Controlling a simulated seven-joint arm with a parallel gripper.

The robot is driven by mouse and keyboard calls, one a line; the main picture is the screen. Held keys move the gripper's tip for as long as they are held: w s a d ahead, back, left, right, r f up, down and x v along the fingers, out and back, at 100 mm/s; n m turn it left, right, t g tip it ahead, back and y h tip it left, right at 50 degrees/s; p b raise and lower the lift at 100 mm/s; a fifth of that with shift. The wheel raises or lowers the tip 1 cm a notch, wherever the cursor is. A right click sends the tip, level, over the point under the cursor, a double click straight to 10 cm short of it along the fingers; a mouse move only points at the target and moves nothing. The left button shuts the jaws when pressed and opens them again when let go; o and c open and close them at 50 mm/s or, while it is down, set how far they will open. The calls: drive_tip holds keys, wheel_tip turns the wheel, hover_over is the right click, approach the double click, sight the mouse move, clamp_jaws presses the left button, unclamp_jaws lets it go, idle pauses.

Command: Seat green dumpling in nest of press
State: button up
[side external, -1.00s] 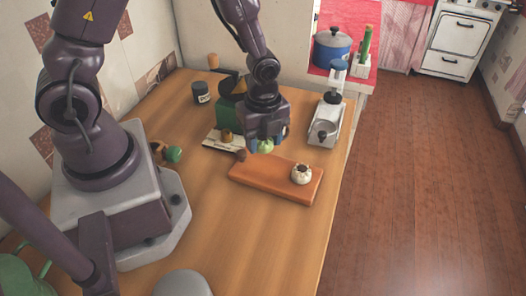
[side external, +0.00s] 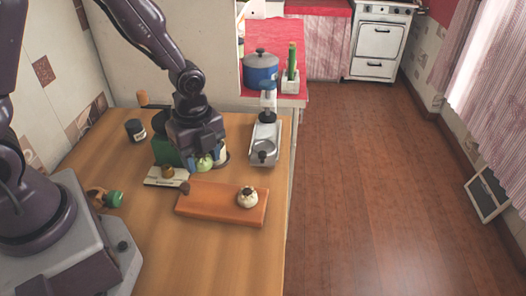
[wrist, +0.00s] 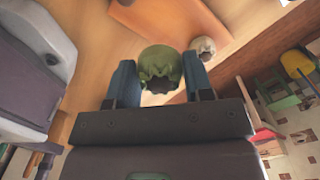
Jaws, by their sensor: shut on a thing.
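The green dumpling (wrist: 160,68) is between the two blue fingers of my gripper (wrist: 164,80) in the wrist view, with a dark opening in its gathered top. My gripper is shut on it. In the side view the dumpling (side external: 204,162) shows under my gripper (side external: 206,157), left of the press; its height above the counter is hard to judge. The press (side external: 265,133) is a pale metal base with an upright post at its far end. A dark round part (side external: 263,146) sits above its near end, where the nest is partly hidden.
An orange-brown board (side external: 207,204) lies nearer the camera, with a white dumpling (side external: 247,198) on its right end. A pale plate (side external: 158,178) with small brown items and a green box (side external: 165,151) are left of my gripper. A dark jar (side external: 135,129) stands farther left.

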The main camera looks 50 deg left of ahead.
drive_tip(key=shift+a, duration=0.15)
drive_tip(key=w+a+r, duration=0.3)
drive_tip(key=w+a, duration=0.1)
drive_tip(key=w, duration=0.4)
hover_over(265, 147)
drive_tip(key=s, duration=0.1)
wheel_tip(265, 147, down, 9)
drive_tip(key=shift+f, duration=0.1)
drive_tip(key=shift+w+f, duration=0.45)
drive_tip(key=shift+f, duration=1.5)
